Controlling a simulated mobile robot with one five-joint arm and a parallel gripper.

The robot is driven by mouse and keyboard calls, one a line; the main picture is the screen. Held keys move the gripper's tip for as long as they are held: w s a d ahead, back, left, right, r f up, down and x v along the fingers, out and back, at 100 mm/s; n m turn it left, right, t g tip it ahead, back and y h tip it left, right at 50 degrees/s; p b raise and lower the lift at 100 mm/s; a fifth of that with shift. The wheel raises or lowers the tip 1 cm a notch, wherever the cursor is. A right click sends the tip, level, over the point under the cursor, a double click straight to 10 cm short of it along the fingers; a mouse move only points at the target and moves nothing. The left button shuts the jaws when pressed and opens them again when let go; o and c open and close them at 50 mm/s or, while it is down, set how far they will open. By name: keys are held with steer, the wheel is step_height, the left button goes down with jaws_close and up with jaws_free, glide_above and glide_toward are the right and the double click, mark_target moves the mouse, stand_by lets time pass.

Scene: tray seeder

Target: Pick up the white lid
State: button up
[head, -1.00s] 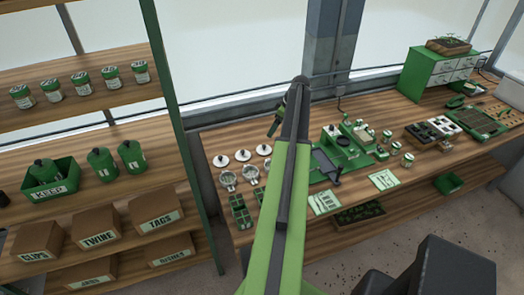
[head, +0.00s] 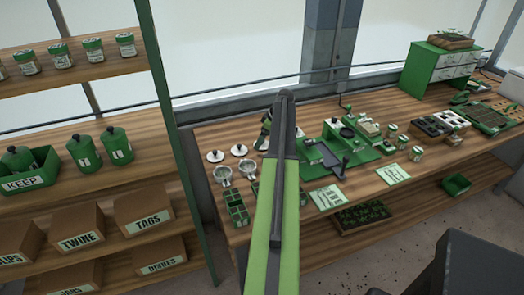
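White lids with dark knobs lie in a row on the left end of the wooden workbench. The left white lid (head: 215,156) and the middle white lid (head: 239,150) show whole. A third white lid (head: 262,144) is partly hidden by my arm. My gripper (head: 265,133) hangs near this third lid, mostly behind my arm. Its fingers are too small and covered to tell whether they are open or shut, or touching the lid.
Round sieve-like cups (head: 222,174) and a green cell tray (head: 236,208) sit in front of the lids. A green seeder device (head: 340,150) stands to the right. A storage shelf (head: 165,120) stands at the left. Bare bench shows behind the lids.

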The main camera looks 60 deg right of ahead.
steer(key=shift+b+x, duration=0.3)
steer(key=shift+x, duration=0.65)
steer(key=shift+r, duration=0.15)
steer(key=shift+c, duration=0.5)
